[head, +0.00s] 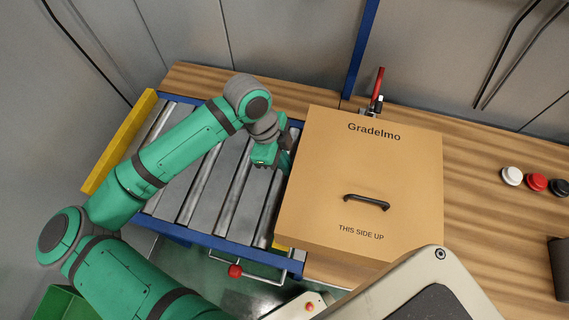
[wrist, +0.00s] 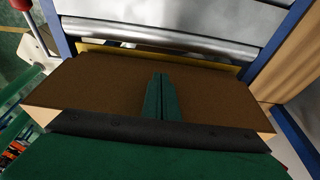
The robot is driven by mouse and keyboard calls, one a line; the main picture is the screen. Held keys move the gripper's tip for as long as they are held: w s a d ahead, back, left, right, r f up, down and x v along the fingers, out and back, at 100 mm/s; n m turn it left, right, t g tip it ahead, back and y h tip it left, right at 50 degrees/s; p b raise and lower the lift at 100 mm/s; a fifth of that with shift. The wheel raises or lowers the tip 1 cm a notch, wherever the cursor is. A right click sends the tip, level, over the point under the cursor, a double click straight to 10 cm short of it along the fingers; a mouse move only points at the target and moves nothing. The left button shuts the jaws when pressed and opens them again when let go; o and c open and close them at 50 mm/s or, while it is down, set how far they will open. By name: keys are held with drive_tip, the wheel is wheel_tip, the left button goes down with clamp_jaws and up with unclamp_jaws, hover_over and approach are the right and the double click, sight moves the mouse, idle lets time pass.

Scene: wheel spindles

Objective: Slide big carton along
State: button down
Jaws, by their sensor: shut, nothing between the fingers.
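The big carton (head: 345,165) is a brown box marked "Gradelmo" and "THIS SIDE UP", with a black handle (head: 366,202) on its top. It stands upright across the right end of the roller conveyor and the wooden bench. My gripper (head: 287,160) is at the carton's left side, low beside its top edge, and the fingertips are partly hidden. In the wrist view, my gripper (wrist: 160,76) has its two green fingers together, with nothing between them. They lie in front of a brown carton face (wrist: 95,88). I cannot tell whether they touch it.
The roller conveyor (head: 205,178) has a blue frame and a yellow end stop (head: 119,142) at left; its rollers are bare. A red-handled clamp (head: 376,88) stands behind the carton. White, red and black buttons (head: 537,182) sit at right.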

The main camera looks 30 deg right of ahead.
drive_tip(key=shift+s+d, duration=4.2)
drive_tip(key=shift+s, duration=0.05)
drive_tip(key=shift+s+d, duration=0.15)
drive_tip(key=shift+w+a, duration=1.25)
drive_tip(key=shift+w, duration=0.05)
wheel_tip(320, 180, up, 12)
